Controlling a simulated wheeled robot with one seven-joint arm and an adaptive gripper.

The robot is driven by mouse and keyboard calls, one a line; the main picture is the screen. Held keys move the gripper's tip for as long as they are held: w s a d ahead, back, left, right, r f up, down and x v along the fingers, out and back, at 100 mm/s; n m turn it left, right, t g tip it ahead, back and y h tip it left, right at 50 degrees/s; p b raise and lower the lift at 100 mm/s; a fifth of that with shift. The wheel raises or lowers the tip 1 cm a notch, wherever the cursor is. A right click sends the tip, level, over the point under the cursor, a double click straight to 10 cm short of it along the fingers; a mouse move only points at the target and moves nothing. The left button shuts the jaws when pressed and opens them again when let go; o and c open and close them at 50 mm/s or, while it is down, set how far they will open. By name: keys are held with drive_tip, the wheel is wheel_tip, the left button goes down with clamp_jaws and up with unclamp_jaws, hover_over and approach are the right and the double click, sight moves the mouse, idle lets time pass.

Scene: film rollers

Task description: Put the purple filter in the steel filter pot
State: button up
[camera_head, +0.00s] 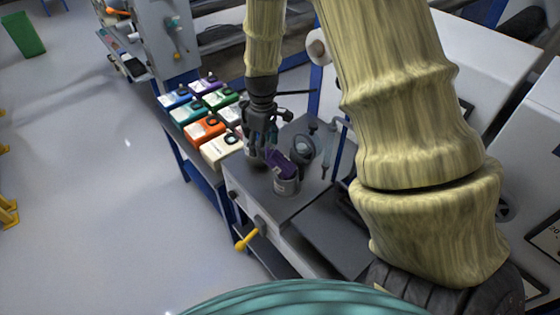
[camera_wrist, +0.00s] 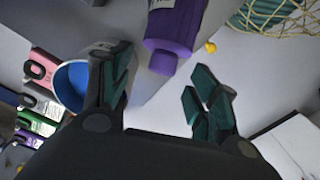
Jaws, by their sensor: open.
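In the wrist view the purple filter (camera_wrist: 176,32) lies beyond the gap between my spread fingers (camera_wrist: 160,66), without visible contact. A round vessel with a blue inside (camera_wrist: 72,85) is partly hidden by the left finger; I cannot tell whether it is the pot.
Several coloured boxes stand left of the bench top, with a cream box (camera_head: 221,148) nearest. A dark round-headed tool (camera_head: 302,149) stands right of the filter. A yellow handle (camera_head: 247,239) sticks out from the bench front. Open floor (camera_head: 110,200) lies to the left.

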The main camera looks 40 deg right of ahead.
drive_tip(key=shift+a+f+p, duration=0.1)
drive_tip(key=shift+f+p, duration=0.3)
drive_tip(key=shift+f, duration=1)
drive_tip(key=shift+c, duration=0.4)
drive_tip(key=c, duration=0.8)
